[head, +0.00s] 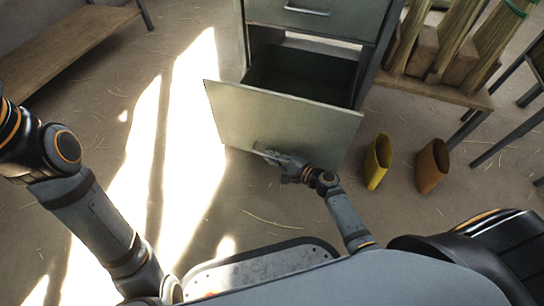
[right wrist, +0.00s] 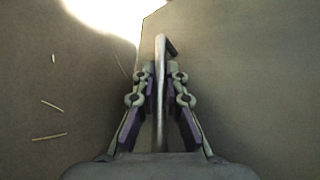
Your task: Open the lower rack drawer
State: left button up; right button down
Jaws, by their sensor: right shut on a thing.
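The lower rack drawer (head: 280,122) is pulled out from the grey-green rack, and its empty dark inside shows in the head view. My right gripper (head: 277,158) is at the drawer's front, low down. In the right wrist view my right gripper (right wrist: 160,95) is shut on the drawer handle (right wrist: 160,60), a thin metal bar between the fingers. The drawer front (right wrist: 230,70) fills the right of that view. My left arm shows at the left of the head view, but its gripper is out of the frame.
The upper drawer (head: 310,14) is closed above. A yellow boot (head: 378,162) and an orange-brown boot (head: 432,166) stand right of the drawer. A low wooden shelf with bundles (head: 440,92) is behind them. A wooden bench (head: 65,45) is at the upper left; the floor between is clear.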

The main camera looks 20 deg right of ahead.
jog(key=c, duration=1.4)
grip_release()
jog(key=shift+d, duration=0.1)
jog(key=v, duration=1.2)
